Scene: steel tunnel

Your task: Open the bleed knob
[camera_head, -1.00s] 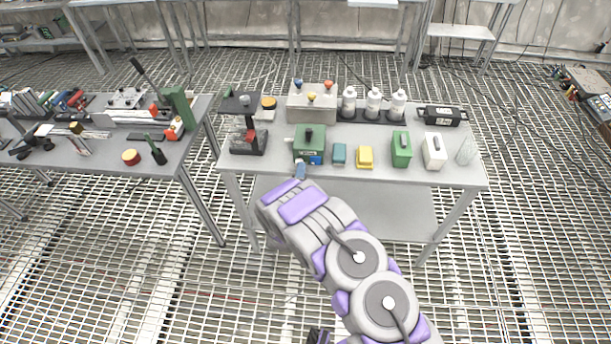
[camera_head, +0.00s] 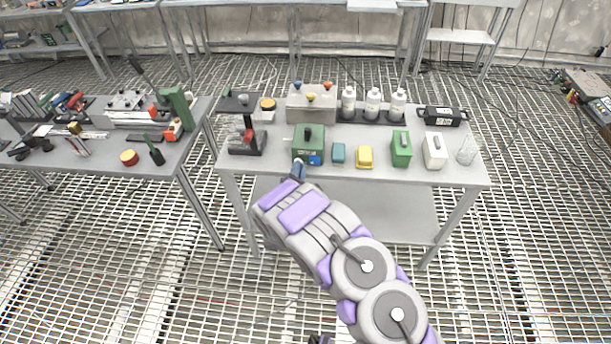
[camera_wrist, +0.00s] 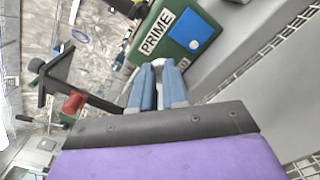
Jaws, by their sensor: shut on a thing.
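The green pump box (camera_head: 309,135) stands on the middle table, with a black handle on its top. My gripper (camera_wrist: 158,68) points at the lower left part of the box's front, just below the label. Its two blue-grey fingers are close together, shut on the bleed knob, which the fingertips almost wholly hide. In the head view my gripper (camera_head: 299,168) is at the table's front edge, before the box.
A dark stand with a red part (camera_head: 248,138) is close on the left; it also shows in the wrist view (camera_wrist: 75,103). A teal block (camera_head: 338,153) and a yellow block (camera_head: 364,157) stand to the right. White bottles (camera_head: 373,104) stand behind.

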